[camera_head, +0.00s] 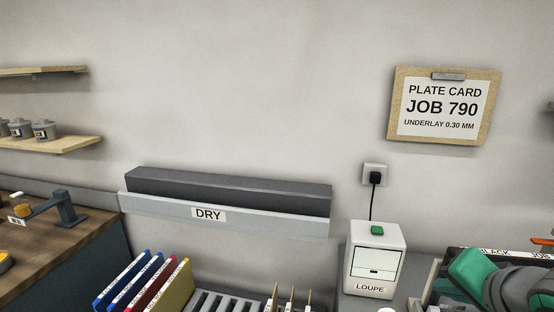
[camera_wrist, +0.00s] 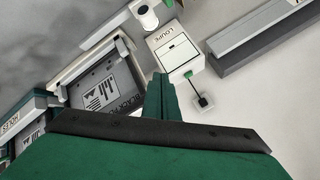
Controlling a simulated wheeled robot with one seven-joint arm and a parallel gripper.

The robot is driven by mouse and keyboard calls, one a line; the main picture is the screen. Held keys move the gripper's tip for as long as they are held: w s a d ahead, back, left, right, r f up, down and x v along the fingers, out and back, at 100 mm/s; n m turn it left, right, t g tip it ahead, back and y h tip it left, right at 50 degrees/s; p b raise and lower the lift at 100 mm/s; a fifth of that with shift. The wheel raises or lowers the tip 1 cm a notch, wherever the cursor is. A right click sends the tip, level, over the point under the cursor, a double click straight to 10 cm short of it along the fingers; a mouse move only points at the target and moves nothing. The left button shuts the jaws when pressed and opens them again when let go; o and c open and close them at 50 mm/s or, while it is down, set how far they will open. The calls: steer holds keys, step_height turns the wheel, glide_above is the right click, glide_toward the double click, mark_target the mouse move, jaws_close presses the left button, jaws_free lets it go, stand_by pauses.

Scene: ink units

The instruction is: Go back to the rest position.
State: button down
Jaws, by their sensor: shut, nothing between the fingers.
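In the wrist view my gripper (camera_wrist: 161,80) is shut and empty, its green fingers together. Its tips show in front of a tray (camera_wrist: 60,72) holding a dark plate (camera_wrist: 103,88) with white print, and near the white LOUPE box (camera_wrist: 172,53). Whether the fingers touch anything below cannot be told. In the head view a green and dark grey part of my arm (camera_head: 482,276) shows at the lower right, in front of an item whose label reads BLACK JOB. The rest position itself is not marked in either view.
The LOUPE box (camera_head: 375,262) stands left of my arm, its cord running to a wall socket (camera_head: 375,175). A DRY rack (camera_head: 270,225) is on the wall. Coloured upright folders (camera_head: 176,288) stand below it. A plate card (camera_head: 443,106) hangs above.

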steer(key=w+a+r+n+t+y, duration=0.2)
steer(key=w+a+t+y, duration=0.6)
steer(key=w+a, duration=0.55)
steer(key=s+a+f+m+t+h, duration=0.2)
steer(key=a+f+h, duration=0.15)
steer(key=f, duration=0.35)
steer(key=s+a+f+m+t+h, duration=0.2)
steer(key=a+f+h, duration=0.1)
steer(key=a+f, duration=0.3)
steer(key=s+a+f+n+g+h, duration=0.1)
steer(key=s+a+f+g, duration=0.15)
steer(key=s+f, duration=0.6)
steer(key=s+a+f+n+g+h, duration=0.15)
steer(key=s+a+f, duration=0.35)
steer(key=f, duration=0.6)
steer(key=s+f+n+g+y, duration=0.1)
steer(key=s+n, duration=0.4)
steer(key=s, duration=0.6)
steer(key=s+f+n+y, duration=0.1)
steer(key=s+f+n, duration=0.3)
steer(key=s, duration=0.8)
steer(key=shift+s+a+f+n+g, duration=0.15)
steer(key=shift+a+f+n+g, duration=0.2)
steer(key=shift+n+g, duration=0.1)
